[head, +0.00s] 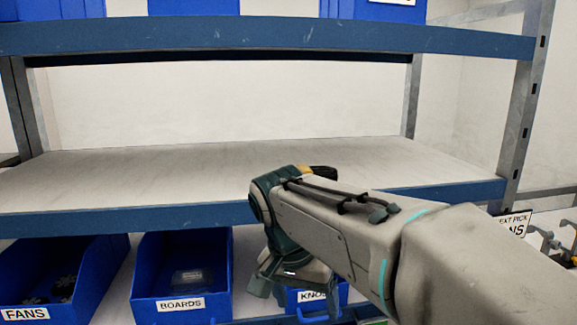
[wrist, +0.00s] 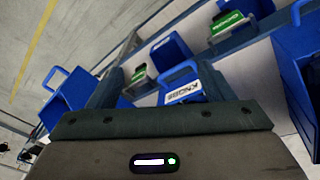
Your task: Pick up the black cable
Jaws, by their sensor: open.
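A small black and yellow piece (head: 322,172) shows just behind my wrist, over the middle shelf. It is mostly hidden by my arm, and I cannot tell whether it is the black cable. No other loose black cable is clearly visible; the dark lines along my arm are on my own links. My gripper (head: 288,284) points down in front of the middle shelf's front edge, above the knobs bin.
The middle shelf (head: 130,170) is otherwise bare where visible. Below are blue bins labelled fans (head: 30,290), boards (head: 180,285) and knobs (head: 312,297). The knobs bin (wrist: 183,92) also shows in the wrist view. A metal post (head: 522,110) stands at right.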

